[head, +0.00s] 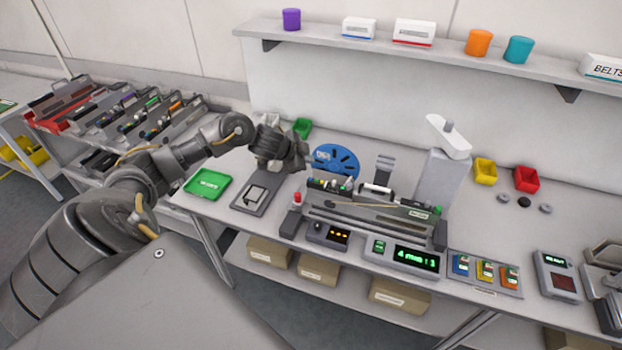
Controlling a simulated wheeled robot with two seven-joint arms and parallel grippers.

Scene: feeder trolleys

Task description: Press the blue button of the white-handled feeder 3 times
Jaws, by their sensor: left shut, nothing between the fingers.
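A feeder with a white handle (376,189) sits in the grey fixture at the middle of the bench, in the head view. Small coloured parts stand along its left half; I cannot make out its blue button at this size. My left gripper (302,160) is shut and empty. It is in the air to the left of the feeder's left end, above the bench, and appears apart from it.
A blue reel (335,158) stands behind the feeder. A display box (402,256) with green digits is in front. A green tray (207,184) lies at left, and a trolley with several feeders (140,120) stands further left. Red and yellow bins (526,180) are at right.

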